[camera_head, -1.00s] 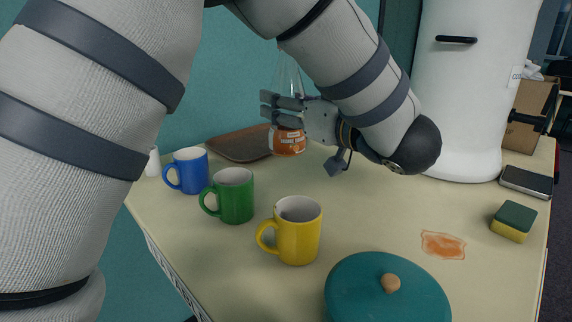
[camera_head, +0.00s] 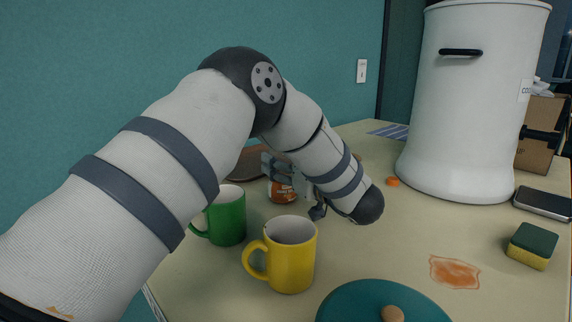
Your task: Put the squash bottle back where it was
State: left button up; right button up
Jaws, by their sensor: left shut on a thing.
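The squash bottle (camera_head: 283,192) shows only as its lower part with an orange label, past the yellow mug in the head view. Its upper part is hidden behind my left gripper and forearm. My left gripper (camera_head: 277,172) is shut on the bottle, which looks upright. I cannot tell whether its base touches the table. A brown tray (camera_head: 243,163) lies just behind and to the left, partly covered by my arm. My right gripper is not in view.
A green mug (camera_head: 228,217) and a yellow mug (camera_head: 291,262) stand in front. A teal lid (camera_head: 360,302), an orange spill (camera_head: 455,272), a sponge (camera_head: 532,247) and a white container (camera_head: 465,110) occupy the right side. A small orange object (camera_head: 393,182) lies near the container.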

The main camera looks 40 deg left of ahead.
pick_arm(q)
jog(key=shift+r, duration=0.1)
jog(key=shift+f, duration=0.2)
jog(key=o, duration=1.4)
jog(key=shift+r, duration=0.1)
jog(key=shift+d+r, duration=0.1)
jog(key=shift+d, duration=0.35)
jog(key=v, duration=1.1)
jog(key=shift+s+d, duration=0.15)
